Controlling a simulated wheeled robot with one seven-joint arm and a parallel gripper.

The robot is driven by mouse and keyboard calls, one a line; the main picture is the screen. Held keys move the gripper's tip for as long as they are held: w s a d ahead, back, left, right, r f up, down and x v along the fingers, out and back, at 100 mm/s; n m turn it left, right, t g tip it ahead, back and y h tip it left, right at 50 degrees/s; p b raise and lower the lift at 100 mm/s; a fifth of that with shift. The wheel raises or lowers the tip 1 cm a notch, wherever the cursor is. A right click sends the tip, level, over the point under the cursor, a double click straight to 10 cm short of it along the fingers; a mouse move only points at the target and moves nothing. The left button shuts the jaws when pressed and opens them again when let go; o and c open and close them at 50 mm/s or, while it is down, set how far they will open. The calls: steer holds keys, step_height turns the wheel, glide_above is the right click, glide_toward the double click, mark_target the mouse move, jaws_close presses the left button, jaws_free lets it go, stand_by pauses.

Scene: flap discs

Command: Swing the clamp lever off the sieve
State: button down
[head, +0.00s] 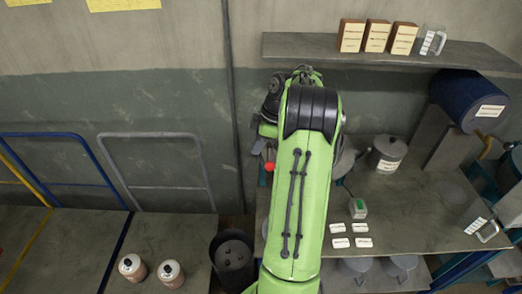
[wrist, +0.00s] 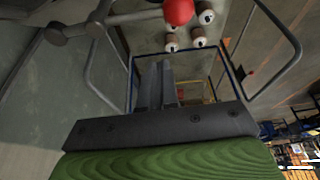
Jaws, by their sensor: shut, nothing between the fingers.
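The clamp lever's red ball knob (head: 270,166) shows just left of my green arm in the head view. In the wrist view the red knob (wrist: 178,11) is at the top edge, on a grey rod running left to a thicker grey joint (wrist: 55,35). My gripper (wrist: 159,68) is shut and empty, its dark fingers side by side below the knob in that picture, apart from it. In the head view my arm hides most of the clamp and the gripper. A grey rounded part (head: 346,158) right of the arm may belong to the sieve; I cannot tell.
A shelf (head: 300,45) runs above. A dark bin (head: 232,258) and two canisters (head: 132,267) are left.

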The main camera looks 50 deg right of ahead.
steer(key=p+v, duration=0.1)
steer(key=v, duration=0.6)
steer(key=shift+r+p, duration=0.2)
steer(key=shift+p, duration=0.15)
steer(key=shift+a, duration=0.15)
